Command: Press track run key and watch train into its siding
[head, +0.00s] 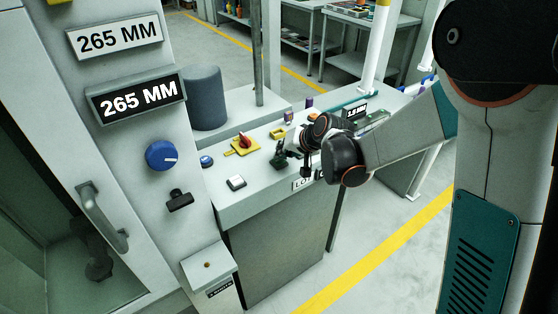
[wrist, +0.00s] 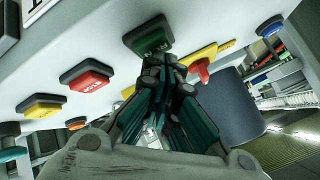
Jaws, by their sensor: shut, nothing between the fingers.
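A green key (wrist: 148,35) with small lettering sits on the console face in the wrist view; the lettering is too small to read for sure. My gripper (wrist: 160,68) is shut and empty, its tips right by the near edge of this key. I cannot tell whether they touch it. In the head view my gripper (head: 282,154) hangs over the console top and hides the keys under it. No train or siding can be made out in either view.
A red key (wrist: 88,80) and a yellow key (wrist: 40,106) lie left of the green one. A red rotary knob (head: 244,141) on a yellow plate sits along the console (head: 262,190). A dark cylinder (head: 205,97) stands behind. A cabinet with a blue knob (head: 161,155) is at left.

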